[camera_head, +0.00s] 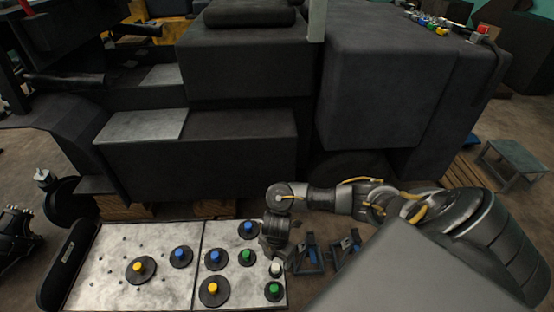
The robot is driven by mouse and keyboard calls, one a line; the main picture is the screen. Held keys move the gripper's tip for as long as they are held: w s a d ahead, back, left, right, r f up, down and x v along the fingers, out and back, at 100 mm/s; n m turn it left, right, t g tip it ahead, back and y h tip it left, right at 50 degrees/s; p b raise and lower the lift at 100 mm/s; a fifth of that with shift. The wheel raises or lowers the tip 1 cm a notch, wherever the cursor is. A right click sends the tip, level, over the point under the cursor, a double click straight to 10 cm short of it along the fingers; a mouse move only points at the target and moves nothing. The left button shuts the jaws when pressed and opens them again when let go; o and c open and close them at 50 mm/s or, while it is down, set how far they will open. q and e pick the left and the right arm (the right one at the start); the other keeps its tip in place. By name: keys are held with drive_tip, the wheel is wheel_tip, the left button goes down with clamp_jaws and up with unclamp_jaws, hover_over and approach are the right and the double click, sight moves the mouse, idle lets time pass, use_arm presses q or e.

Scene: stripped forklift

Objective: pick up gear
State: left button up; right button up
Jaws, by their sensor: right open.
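Several dark round gears with coloured hubs sit on a light grey pegboard (110,290). A large yellow-hubbed gear (141,270) and a blue-hubbed gear (181,257) are on its left panel. On the right panel are another large yellow-hubbed gear (214,291), blue-hubbed gears (215,259) (248,229), green-hubbed gears (246,257) (274,291) and a white-hubbed piece (276,269). My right gripper (271,252) is open and points down at the board's right edge, near the upper green-hubbed and white-hubbed pieces. Its fingertips are small. A dark jointed part at the left edge may be my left gripper (18,228).
The large black forklift body (200,160) stands behind the board. Dark stands with blue parts (313,250) are right of the board, close to my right arm. A small grey table (516,158) is at the far right. Small coloured items (430,22) lie on the forklift's top right.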

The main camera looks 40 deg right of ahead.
sight(276, 266)
drive_tip(key=shift+d, duration=0.2)
drive_tip(key=shift+f, duration=0.15)
wheel_tip(276, 266, down, 5)
drive_tip(key=shift+r+b, duration=0.1)
drive_tip(key=shift+b, duration=0.95)
drive_tip(key=shift+a+f, duration=0.1)
drive_tip(key=shift+f, duration=0.25)
drive_tip(key=f, duration=0.1)
drive_tip(key=f+b, duration=0.1)
drive_tip(key=f, duration=0.2)
drive_tip(key=shift+w+f+b, duration=0.25)
drive_tip(key=shift+w+b, duration=0.05)
drive_tip(key=shift+b, duration=0.05)
drive_tip(key=shift+f, duration=0.2)
use_arm(q)
drive_tip(key=a+f, duration=0.1)
drive_tip(key=w+a+f, duration=0.1)
drive_tip(key=f, duration=0.1)
drive_tip(key=shift+f, duration=0.25)
drive_tip(key=shift+a, duration=0.1)
drive_tip(key=shift+s+a, duration=0.1)
drive_tip(key=shift+a, duration=0.05)
use_arm(e)
drive_tip(key=c, duration=1)
